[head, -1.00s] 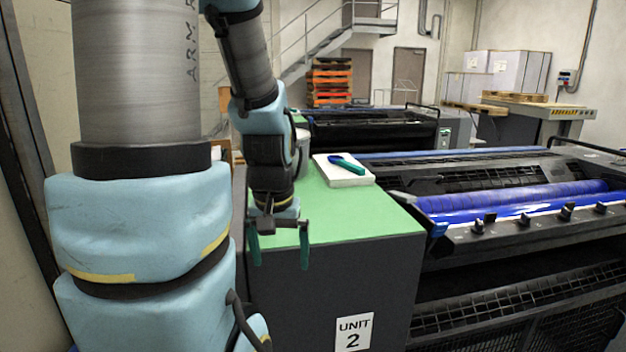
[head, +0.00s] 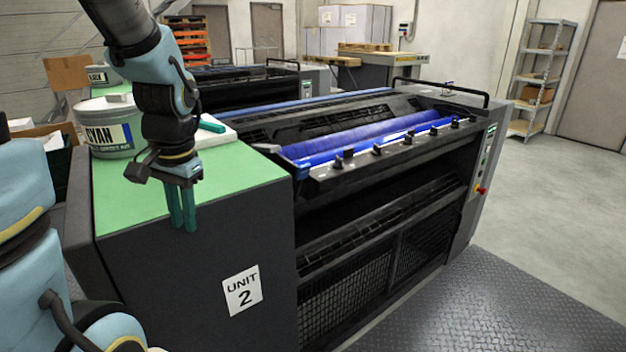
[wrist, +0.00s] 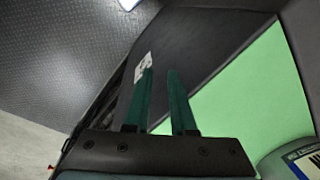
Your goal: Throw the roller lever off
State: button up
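The press marked Unit 2 (head: 242,290) fills the middle of the head view, with a shiny blue roller (head: 365,138) along its top. I cannot pick out the roller lever for certain. A control panel (head: 488,150) with a red knob (head: 481,189) is on the press's right end, far from my gripper. My gripper (head: 182,228) points down by the near edge of the green-topped cabinet. Its teal fingers are partly apart with nothing between them, as the wrist view also shows (wrist: 160,72).
A Cyan ink can (head: 108,140) stands on the green top (head: 135,200), left of my gripper. A white pad with a teal tool (head: 212,127) lies behind it. Black clamps line the roller's front edge. The metal plate floor (head: 500,290) at right is clear.

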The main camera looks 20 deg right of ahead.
jog(key=d+m+b, duration=0.1)
jog(key=d+m, duration=0.1)
jog(key=d+m+y+b, duration=0.1)
jog(key=d+m, duration=0.2)
jog(key=w+d+f+m+t+y+b, duration=0.1)
jog(key=d+m, duration=0.1)
jog(key=d, duration=0.1)
jog(key=shift+m, duration=0.4)
grip_shut()
jog(key=s+d+m+t+b, duration=0.1)
jog(key=d+m+t+b, duration=0.2)
jog(key=d+m, duration=0.2)
jog(key=s+d+r+m+t+b, duration=0.1)
jog(key=s+d+m+t+b, duration=0.1)
jog(key=d+m, duration=0.4)
jog(key=s+d+m+t+b, duration=0.1)
jog(key=d+m+t+b, duration=0.3)
jog(key=d, duration=0.9)
jog(key=shift+s+d+r+m+t, duration=0.15)
jog(key=shift+s+d+m+t, duration=0.15)
jog(key=shift+m+t, duration=0.85)
